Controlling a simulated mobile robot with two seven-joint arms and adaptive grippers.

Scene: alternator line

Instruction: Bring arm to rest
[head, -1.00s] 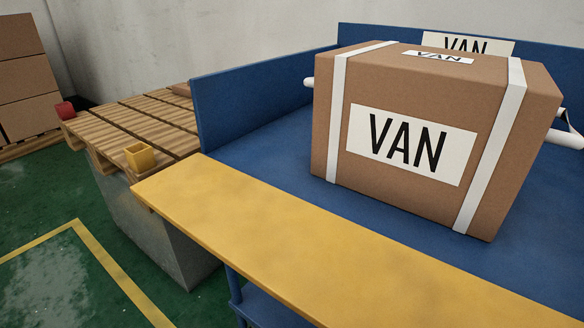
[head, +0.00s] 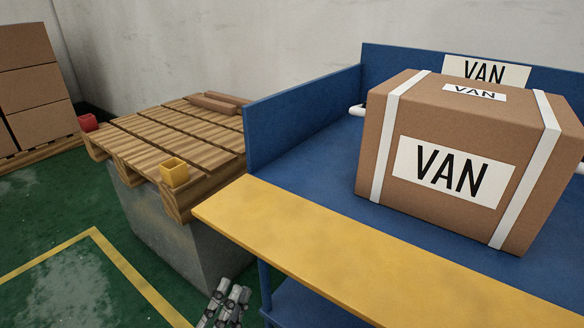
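My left gripper (head: 228,302) shows only in part at the bottom edge of the head view. My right gripper is not in view. A brown carton (head: 455,165) with white straps and VAN labels sits upright on the blue cart (head: 300,205), clear of my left gripper.
The cart has a yellow front ledge (head: 330,255) and raised blue walls. Left of it, a wooden pallet (head: 150,135) on a grey block (head: 170,225) bears a small yellow open box (head: 174,172). Stacked cartons (head: 28,90) stand far left. Green floor (head: 50,230) is open at lower left.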

